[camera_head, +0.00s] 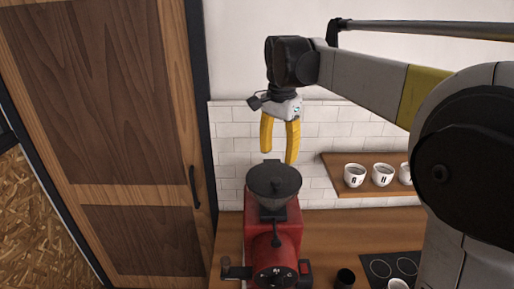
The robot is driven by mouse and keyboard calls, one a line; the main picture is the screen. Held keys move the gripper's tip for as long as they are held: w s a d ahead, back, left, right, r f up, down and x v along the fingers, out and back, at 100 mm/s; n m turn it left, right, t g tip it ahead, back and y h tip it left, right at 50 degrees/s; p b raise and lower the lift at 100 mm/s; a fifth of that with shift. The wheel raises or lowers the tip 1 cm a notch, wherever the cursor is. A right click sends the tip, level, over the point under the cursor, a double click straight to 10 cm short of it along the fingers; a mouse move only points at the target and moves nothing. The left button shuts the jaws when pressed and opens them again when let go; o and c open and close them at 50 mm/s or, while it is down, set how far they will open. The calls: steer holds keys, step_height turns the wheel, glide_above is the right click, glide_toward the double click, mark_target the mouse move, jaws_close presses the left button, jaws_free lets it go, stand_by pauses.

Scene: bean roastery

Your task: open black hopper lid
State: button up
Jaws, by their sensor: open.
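The black hopper lid (274,180) sits as a round dark cover on top of the hopper of a red grinder (259,243) that stands on the wooden counter. The lid looks closed. My gripper (278,160) has yellow fingers and hangs pointing down just above and behind the lid in the head view. Its fingers are apart and nothing shows between them. I cannot tell whether a fingertip touches the lid's far edge.
A wooden shelf (335,172) with white cups (355,175) is on the right against white tiles. A black cup (345,278) and a dark hob (393,267) are on the counter (322,242). A tall wooden door (105,110) stands at left.

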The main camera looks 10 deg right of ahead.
mark_target(276, 180)
steer(key=f, duration=0.6)
steer(key=f+p, duration=0.1)
steer(key=f, duration=0.3)
steer(key=shift+w, duration=0.35)
steer(key=shift+c, duration=0.6)
steer(key=shift+d, duration=0.1)
jaws_close()
